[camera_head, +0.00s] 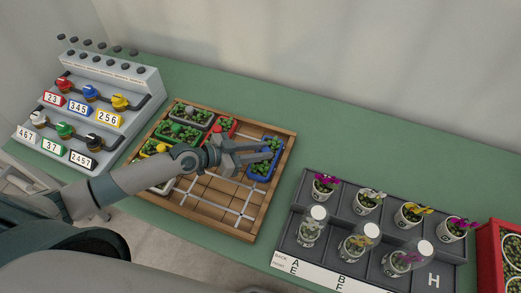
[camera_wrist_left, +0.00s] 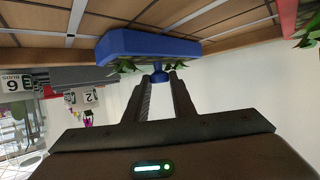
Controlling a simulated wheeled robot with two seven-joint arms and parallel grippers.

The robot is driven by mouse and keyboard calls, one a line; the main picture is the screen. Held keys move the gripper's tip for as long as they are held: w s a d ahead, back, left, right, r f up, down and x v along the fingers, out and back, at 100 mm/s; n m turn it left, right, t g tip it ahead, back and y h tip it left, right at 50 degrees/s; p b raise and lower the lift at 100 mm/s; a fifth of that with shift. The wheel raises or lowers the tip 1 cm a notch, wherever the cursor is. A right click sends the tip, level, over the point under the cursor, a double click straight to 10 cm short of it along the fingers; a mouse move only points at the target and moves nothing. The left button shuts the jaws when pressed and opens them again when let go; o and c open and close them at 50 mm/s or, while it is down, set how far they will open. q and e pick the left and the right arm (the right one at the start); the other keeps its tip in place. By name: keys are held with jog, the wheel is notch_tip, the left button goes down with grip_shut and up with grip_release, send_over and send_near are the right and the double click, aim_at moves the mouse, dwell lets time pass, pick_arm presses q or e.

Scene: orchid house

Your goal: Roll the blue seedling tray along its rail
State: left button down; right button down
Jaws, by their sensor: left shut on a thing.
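The blue seedling tray (camera_head: 265,159) holds green seedlings and sits at the right side of the wooden rail board (camera_head: 198,203). Pale rails cross the board's brown squares. My left gripper (camera_head: 269,147) reaches over the board from the left to this tray. In the left wrist view the blue tray (camera_wrist_left: 150,45) has a blue knob (camera_wrist_left: 159,76), and my left gripper (camera_wrist_left: 160,80) is shut on that knob. The fingers hide part of the tray in the head view. My right gripper is in neither view.
A valve panel (camera_head: 97,80) stands left; a grey rack (camera_head: 291,248) of potted orchids and a red crate (camera_head: 489,262) stand right.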

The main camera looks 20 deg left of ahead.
pick_arm(q)
jog(key=shift+w+f+b, duration=0.15)
jog(key=shift+w+b, duration=0.7)
jog(key=shift+b, duration=0.1)
jog(key=shift+w+b, duration=0.4)
jog(key=shift+w, duration=0.15)
jog(key=shift+r, duration=0.25)
jog(key=c, duration=1.7)
grip_release()
jog(key=shift+c, duration=0.2)
jog(key=shift+o, duration=1.1)
jog(key=shift+w, duration=0.1)
jog(key=shift+f, duration=0.1)
